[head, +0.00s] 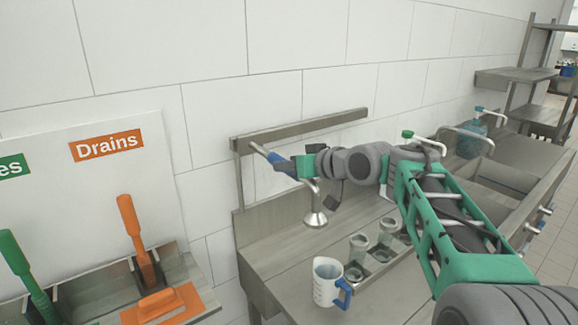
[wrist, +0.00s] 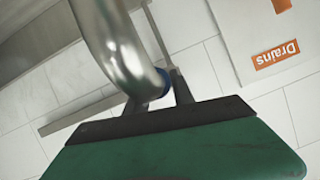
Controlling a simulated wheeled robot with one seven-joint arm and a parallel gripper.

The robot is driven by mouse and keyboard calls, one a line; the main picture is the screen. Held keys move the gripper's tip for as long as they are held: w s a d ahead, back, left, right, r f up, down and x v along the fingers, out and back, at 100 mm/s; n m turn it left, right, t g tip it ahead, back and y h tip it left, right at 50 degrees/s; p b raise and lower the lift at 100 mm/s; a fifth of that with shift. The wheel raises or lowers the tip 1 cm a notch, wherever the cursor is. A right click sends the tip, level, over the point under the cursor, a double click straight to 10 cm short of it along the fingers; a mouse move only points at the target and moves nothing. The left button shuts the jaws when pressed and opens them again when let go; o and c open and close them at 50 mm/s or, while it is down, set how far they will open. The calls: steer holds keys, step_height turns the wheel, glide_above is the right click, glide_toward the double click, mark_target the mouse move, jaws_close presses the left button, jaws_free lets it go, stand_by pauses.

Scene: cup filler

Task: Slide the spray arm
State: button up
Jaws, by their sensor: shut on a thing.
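The spray arm (head: 316,193) is a silver metal tube that bends down to a bell-shaped spray head (head: 315,217). It has a blue part (head: 279,162) by the wall, below the grey rail. My gripper (head: 287,167) is shut on the spray arm near this blue part. In the wrist view the curved tube (wrist: 115,45) runs down between my dark fingers (wrist: 158,98), with a blue ring at the grip. My green palm hides part of the hold. The spray head hangs above the metal counter, apart from the cups below.
Below stand a white jug (head: 326,285) with a blue handle and several clear glasses (head: 358,248) on the counter (head: 285,262). A grey rail (head: 305,124) runs along the wall above. A sink (head: 505,177) and blue bottle (head: 470,141) are right; orange and green brushes are left.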

jaws_close()
stand_by(0.9)
